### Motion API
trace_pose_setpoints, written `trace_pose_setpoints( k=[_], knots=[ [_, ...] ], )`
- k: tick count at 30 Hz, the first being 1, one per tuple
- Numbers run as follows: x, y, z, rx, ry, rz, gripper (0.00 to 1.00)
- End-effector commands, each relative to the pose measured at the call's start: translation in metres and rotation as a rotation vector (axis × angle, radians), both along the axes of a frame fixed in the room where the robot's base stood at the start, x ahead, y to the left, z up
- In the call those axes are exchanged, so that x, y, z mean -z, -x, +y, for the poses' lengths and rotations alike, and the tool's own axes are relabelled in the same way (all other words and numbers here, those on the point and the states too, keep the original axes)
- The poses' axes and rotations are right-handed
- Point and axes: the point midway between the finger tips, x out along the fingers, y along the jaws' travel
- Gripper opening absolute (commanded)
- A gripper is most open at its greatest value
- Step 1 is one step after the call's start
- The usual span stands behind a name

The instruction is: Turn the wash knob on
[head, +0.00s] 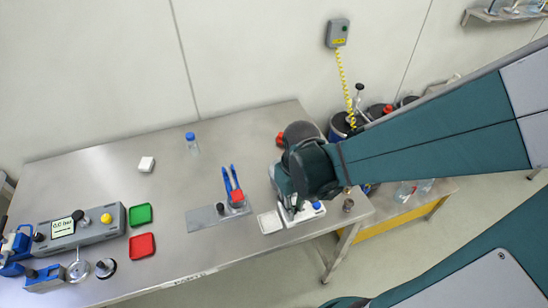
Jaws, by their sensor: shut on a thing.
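A small white and grey device (288,213) stands at the right end of the steel table, with a blue cap or knob (317,206) at its right side. My gripper (294,207) points down onto this device and is shut on a part of it, apparently the wash knob. My wrist and forearm cover most of the device, so the knob, its angle and the fingertips are hidden.
The steel table (100,177) holds a blue-handled tool (232,185), green (141,214) and red (142,246) trays, a blue-capped bottle (192,143), a white block (146,164) and a grey instrument (80,232). A small dark metal piece (348,205) stands near the right edge.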

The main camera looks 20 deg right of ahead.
Motion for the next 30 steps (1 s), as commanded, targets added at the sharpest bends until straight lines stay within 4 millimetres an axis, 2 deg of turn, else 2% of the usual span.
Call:
trace_pose_setpoints(
  k=[6,12,27,28,30],
  knots=[
    [0.0005,0.0003,0.0002,0.147,0.0,0.001,0.05],
    [0.0002,0.0005,0.0002,0.222,0.0,0.001,0.05],
    [0.0001,0.0005,0.0003,0.248,0.0,0.001,0.05],
    [0.0001,0.0005,0.0003,0.248,0.0,0.001,0.2],
    [0.0001,0.0005,0.0003,0.247,0.0,0.001,0.29]
  ],
)
